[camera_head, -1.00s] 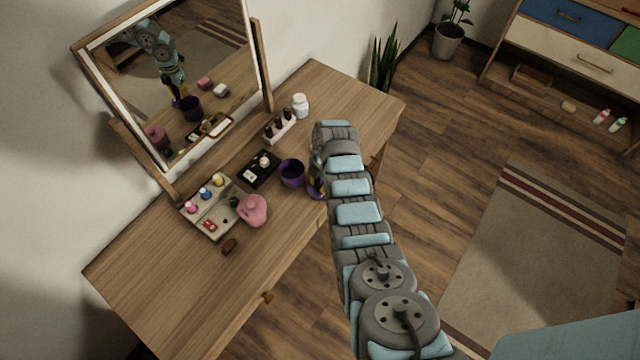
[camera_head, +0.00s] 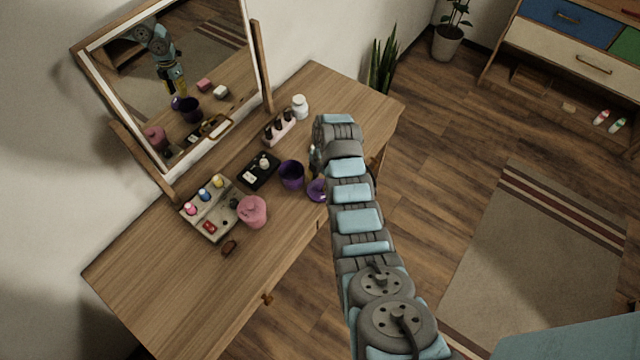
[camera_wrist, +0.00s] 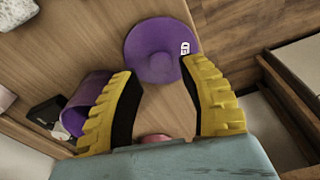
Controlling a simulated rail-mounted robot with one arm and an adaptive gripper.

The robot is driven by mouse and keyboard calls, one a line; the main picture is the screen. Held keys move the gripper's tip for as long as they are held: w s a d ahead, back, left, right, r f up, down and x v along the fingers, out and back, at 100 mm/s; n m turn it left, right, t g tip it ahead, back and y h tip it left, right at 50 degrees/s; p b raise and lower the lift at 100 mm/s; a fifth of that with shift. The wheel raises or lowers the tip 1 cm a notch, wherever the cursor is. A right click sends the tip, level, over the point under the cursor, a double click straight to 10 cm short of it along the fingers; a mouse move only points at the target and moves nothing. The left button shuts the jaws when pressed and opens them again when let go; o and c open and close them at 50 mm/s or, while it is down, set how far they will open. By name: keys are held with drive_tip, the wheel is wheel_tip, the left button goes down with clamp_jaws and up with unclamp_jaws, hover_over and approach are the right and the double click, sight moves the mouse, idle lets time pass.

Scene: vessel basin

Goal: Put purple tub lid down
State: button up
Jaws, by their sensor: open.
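The purple tub lid (camera_head: 317,190) lies on the table near its front edge, just right of the open purple tub (camera_head: 292,174). In the wrist view the round lid (camera_wrist: 150,45), with white lettering at one side, sits just beyond my fingertips. My gripper (camera_wrist: 157,72) is open, its yellow fingers spread wide with nothing between them. The purple tub also shows in the wrist view (camera_wrist: 85,100), partly behind a finger. In the head view my arm hides most of the gripper.
The wooden table (camera_head: 150,290) also bears a pink tub (camera_head: 252,212), a grey tray (camera_head: 209,229) of small items, a black tray (camera_head: 259,170), a bottle rack (camera_head: 279,128) and a white jar (camera_head: 300,105). A mirror (camera_head: 190,90) stands behind. The table's near left is mostly clear.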

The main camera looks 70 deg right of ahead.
wheel_tip(320, 180, up, 9)
drive_tip(key=d, duration=0.1)
drive_tip(key=shift+s, duration=0.3)
drive_tip(key=shift+f, duration=0.1)
